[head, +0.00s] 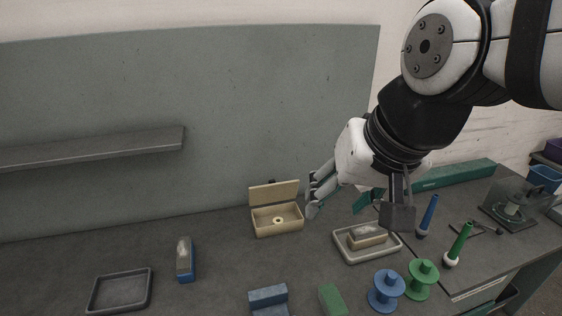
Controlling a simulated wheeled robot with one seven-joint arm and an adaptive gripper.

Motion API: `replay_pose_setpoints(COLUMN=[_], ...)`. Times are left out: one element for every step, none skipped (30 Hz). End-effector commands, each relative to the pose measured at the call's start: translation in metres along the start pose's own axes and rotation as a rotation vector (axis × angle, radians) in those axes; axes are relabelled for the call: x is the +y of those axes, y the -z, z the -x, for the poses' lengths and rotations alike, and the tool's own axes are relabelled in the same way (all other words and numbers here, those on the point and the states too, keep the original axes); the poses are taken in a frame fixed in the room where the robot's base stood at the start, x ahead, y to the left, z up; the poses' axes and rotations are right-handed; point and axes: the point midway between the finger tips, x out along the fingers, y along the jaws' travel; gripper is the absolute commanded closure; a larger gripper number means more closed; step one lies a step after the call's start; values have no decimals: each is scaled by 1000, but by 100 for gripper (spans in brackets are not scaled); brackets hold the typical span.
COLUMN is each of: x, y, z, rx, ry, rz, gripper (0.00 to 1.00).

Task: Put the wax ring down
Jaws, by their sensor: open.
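A small pale ring, which looks like the wax ring (279,221), lies inside an open tan box (265,230). The box's lid stands raised at the back. My gripper (336,207) is just right of the box in the picture, above the bench, with its fingers spread. Nothing shows between the fingers. The ring is apart from the gripper. Part of the gripper's far side is hidden by my wrist.
A grey tray (345,253) holding a block is below and right of my gripper. Blue (386,290) and green (423,279) spools stand in front. An empty dark tray (119,291) and a blue-based block (186,260) are left. A shelf (95,149) juts from the panel.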

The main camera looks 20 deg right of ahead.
Motion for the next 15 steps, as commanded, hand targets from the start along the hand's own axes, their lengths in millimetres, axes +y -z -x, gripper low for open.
replay_pose_setpoints(x=[6, 9, 12, 15, 17, 19, 20, 21, 22, 22, 22, 22, 22, 22, 22], y=[-10, -14, -20, -24, -26, -29, -31, -32, -33, -33, -33, -33, -33, -33, -33], z=[6, 9, 12, 13, 14, 16, 16, 17, 17, 17, 17, 17, 17, 17, 17], rx=[16, 23, 28, 31, 33, 35, 37, 37, 38, 37, 37, 37, 37, 37, 37], ry=[-18, -29, -43, -52, -60, -68, -72, -76, -79, -80, -80, -80, -79, -79, -79], rz=[73, 116, 165, 196, 221, 246, 261, 271, 280, 283, 285, 285, 284, 283, 283], gripper=[49, 49, 49, 49, 49, 49, 49, 49, 49, 49, 49, 49, 49, 49, 49])
